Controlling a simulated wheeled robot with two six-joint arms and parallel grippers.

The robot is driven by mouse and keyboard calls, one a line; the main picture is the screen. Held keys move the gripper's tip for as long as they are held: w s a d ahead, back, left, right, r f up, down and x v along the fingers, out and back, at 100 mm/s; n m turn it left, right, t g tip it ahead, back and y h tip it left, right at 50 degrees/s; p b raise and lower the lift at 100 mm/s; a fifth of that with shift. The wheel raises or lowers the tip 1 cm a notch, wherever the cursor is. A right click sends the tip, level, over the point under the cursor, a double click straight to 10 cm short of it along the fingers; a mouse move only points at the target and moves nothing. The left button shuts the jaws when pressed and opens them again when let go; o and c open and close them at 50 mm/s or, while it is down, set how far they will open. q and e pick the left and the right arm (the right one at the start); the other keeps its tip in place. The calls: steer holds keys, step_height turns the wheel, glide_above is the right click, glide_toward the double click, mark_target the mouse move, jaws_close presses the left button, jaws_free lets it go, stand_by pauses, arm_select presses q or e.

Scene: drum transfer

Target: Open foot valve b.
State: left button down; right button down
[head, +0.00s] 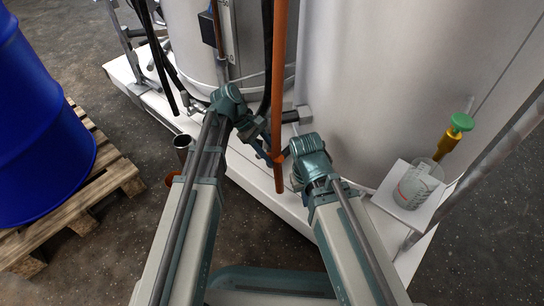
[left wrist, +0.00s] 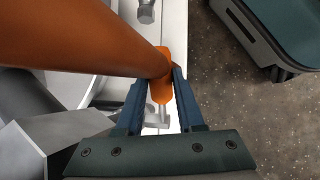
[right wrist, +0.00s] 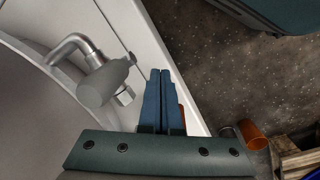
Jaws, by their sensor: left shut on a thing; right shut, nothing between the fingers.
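An orange pipe (head: 279,75) comes down from the top of the head view in front of the tanks. My left gripper (head: 266,150) is shut on the orange pipe near its lower end. My right gripper (head: 285,156) is shut and empty, just right of the pipe. A grey valve body (right wrist: 103,84) on a bent pipe shows left of its fingers (right wrist: 162,75) in the right wrist view. I cannot tell which fitting is foot valve b.
A large pale tank (head: 390,70) fills the right. A blue drum (head: 40,125) stands on a wooden pallet (head: 115,175) at left.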

arm_select(q)
steer(key=shift+w+a, duration=0.1)
stand_by(0.4)
steer(key=c, duration=0.5)
jaws_free()
steer(key=shift+r, duration=0.1)
steer(key=shift+p+v, duration=5.5)
steer(key=shift+v, duration=1.4)
steer(key=shift+w, duration=0.1)
steer(key=shift+c, duration=0.3)
